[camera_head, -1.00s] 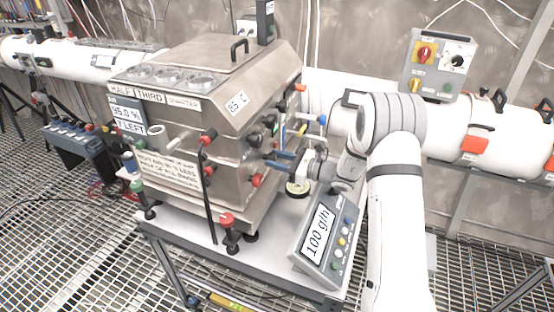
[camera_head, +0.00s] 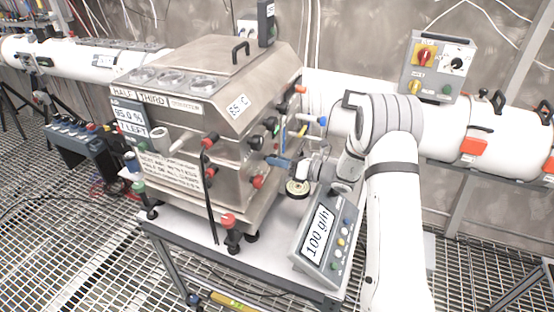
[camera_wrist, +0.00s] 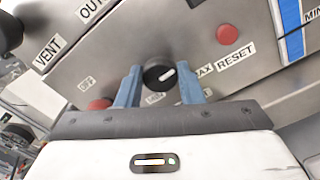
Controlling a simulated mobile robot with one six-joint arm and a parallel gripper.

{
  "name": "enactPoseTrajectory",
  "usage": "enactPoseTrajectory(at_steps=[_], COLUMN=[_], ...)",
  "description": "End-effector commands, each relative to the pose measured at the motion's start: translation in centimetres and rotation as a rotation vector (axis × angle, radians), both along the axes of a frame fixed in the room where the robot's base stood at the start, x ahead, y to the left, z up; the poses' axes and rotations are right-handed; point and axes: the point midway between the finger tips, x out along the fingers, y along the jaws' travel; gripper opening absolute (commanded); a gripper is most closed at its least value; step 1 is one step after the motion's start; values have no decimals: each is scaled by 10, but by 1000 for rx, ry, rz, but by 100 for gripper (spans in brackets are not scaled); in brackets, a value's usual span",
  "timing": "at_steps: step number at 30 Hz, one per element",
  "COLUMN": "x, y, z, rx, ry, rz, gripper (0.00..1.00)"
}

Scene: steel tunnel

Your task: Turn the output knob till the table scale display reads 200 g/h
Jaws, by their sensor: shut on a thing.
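The output knob (camera_wrist: 159,74) is a round black knob with a white pointer line, on the steel panel between the OFF and MAX labels in the wrist view. My gripper (camera_wrist: 161,77) has its two blue fingers on either side of the knob, shut on it. In the head view my gripper (camera_head: 279,162) is at the right face of the steel box (camera_head: 205,110), and the knob itself is hidden there. The table scale display (camera_head: 318,232) on the grey console reads 100 g/h.
Red buttons (camera_wrist: 99,104) and (camera_wrist: 228,33) flank the knob, with RESET by the right one. Several coloured knobs stick out of the box near my gripper. A grey switch box (camera_head: 438,66) stands behind my arm. The tabletop (camera_head: 190,226) is mostly bare in front.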

Motion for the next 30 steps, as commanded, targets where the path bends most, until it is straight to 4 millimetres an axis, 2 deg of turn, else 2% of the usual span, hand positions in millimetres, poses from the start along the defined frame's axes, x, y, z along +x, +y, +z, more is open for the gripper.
enactPoseTrajectory(at_steps=[1, 19, 20, 27, 30], x=[3, 4, 4, 2, 2], y=[-2, -3, -3, -2, -2], z=[4, 5, 5, 2, 2], rx=[8, 23, 23, 21, 20], ry=[7, 43, 43, 47, 48], rz=[-8, -10, -11, -7, -7], gripper=[11, 11, 36, 56, 56])
